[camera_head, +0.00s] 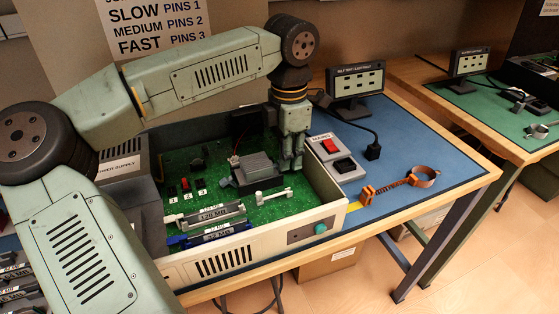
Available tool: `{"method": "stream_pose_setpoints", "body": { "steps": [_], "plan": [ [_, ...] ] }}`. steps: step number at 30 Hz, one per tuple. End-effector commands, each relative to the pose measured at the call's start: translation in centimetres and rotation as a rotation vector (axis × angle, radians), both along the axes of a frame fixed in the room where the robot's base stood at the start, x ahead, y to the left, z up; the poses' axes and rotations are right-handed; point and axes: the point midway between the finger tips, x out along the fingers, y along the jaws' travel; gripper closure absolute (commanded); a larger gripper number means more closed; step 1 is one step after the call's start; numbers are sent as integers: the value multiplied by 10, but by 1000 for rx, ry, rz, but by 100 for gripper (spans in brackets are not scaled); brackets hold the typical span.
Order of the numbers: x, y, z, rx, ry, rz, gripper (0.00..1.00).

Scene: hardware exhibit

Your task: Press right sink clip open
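A grey finned heat sink (256,168) sits on the green circuit board (240,212) inside the open computer case (322,222). My gripper (292,166) points down at the right side of the sink, its fingers close together and nothing seen between them. The fingertips are at or just beside the sink's right edge, where the right clip would be. The fingers hide that spot, so I cannot tell the clip's state or whether I touch it. A small white part (273,195) lies on the board in front of the sink.
Memory sticks (212,215) stand in slots at the board's front. The case walls surround the board. Right of the case are a red mains switch (331,146), an orange wrist strap (400,184) and a display box (356,82) on the blue mat (420,150).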

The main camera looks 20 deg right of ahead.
Motion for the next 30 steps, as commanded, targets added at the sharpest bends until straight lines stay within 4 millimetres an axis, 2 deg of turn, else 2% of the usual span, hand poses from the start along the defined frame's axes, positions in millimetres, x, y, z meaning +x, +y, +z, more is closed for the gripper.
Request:
{"method": "stream_pose_setpoints", "body": {
  "steps": [30],
  "plan": [
    [0, 0, 69, 0, 0, 0, 79]
  ]
}}
